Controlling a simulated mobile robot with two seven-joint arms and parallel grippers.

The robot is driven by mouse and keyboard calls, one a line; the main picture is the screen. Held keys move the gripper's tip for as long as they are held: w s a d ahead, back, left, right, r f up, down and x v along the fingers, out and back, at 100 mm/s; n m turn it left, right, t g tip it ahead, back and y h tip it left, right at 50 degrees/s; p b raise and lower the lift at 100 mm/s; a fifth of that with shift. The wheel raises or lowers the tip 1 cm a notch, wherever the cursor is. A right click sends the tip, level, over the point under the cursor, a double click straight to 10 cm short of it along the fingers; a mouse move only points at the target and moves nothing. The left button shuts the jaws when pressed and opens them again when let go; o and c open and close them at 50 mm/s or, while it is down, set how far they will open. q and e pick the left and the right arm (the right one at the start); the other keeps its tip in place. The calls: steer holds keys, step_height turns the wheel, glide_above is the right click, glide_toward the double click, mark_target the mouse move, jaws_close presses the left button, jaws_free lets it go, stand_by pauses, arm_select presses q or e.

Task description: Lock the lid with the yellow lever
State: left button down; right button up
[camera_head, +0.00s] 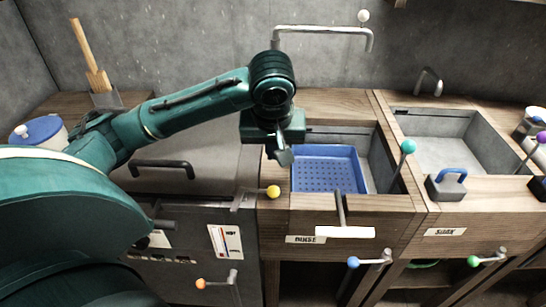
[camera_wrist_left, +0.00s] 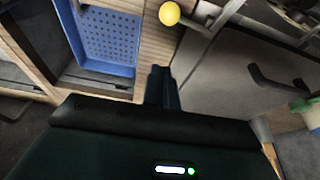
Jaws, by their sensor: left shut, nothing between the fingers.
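The yellow lever (camera_head: 273,192) has a ball knob on a metal arm at the right front corner of the grey lid. The knob also shows at the top of the left wrist view (camera_wrist_left: 169,13). The grey lid (camera_head: 205,147) lies flat over the left bay, with a black handle (camera_head: 160,164) along its front. My left gripper (camera_head: 284,156) is shut and empty, above the left edge of the rinse basin, behind the knob and apart from it. Its shut fingers also show in the left wrist view (camera_wrist_left: 160,86). My right gripper is in neither view.
A blue perforated tray (camera_head: 328,170) sits in the rinse basin, with a teal-knobbed lever (camera_head: 408,147) on its right. A tap (camera_head: 322,30) hangs behind. Orange (camera_head: 201,284), blue (camera_head: 353,263) and green (camera_head: 474,261) knobs stick out lower in front.

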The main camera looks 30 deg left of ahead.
arm_select(q)
steer(key=b+x, duration=0.1)
steer(key=x, duration=0.6)
steer(key=shift+w+f, duration=0.1)
steer(key=shift+f, duration=0.25)
steer(key=shift+s+d+f, duration=0.1)
steer(key=shift+s+f, duration=0.05)
steer(key=shift+s, duration=0.05)
steer(key=shift+s+d+r, duration=0.15)
steer(key=shift+s+d, duration=0.2)
steer(key=shift+s, duration=0.15)
steer(key=shift+s+d+r, duration=0.2)
steer(key=shift+s+d, duration=0.1)
steer(key=shift+s, duration=0.2)
steer(key=shift+s+d, duration=0.25)
steer(key=shift+s, duration=0.15)
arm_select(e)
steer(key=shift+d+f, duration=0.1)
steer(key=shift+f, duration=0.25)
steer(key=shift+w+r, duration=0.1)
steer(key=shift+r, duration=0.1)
